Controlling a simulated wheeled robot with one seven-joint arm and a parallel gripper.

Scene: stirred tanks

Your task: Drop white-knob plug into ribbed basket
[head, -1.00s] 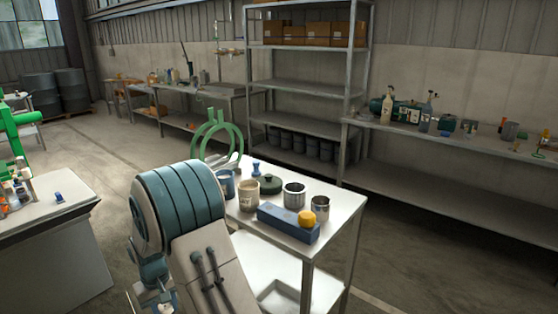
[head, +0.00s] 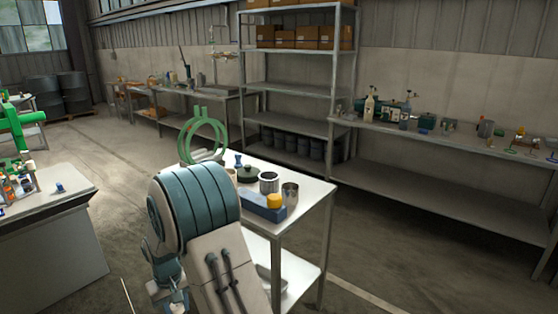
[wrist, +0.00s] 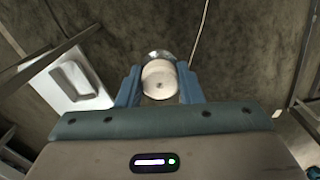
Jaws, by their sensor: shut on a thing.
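In the wrist view my gripper (wrist: 160,82) is shut on the white-knob plug (wrist: 158,76). Its round white knob faces the camera between the two blue fingers, with a shiny metal part showing just beyond it. The plug is held in the air over bare floor. The head view shows my arm in front of the small white table, but the gripper and plug are hidden there. I cannot make out a ribbed basket in either view.
The white table (head: 312,194) holds a blue block (head: 262,208) with a yellow knob (head: 274,200), a dark lidded pot (head: 247,174) and metal cans (head: 268,183).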

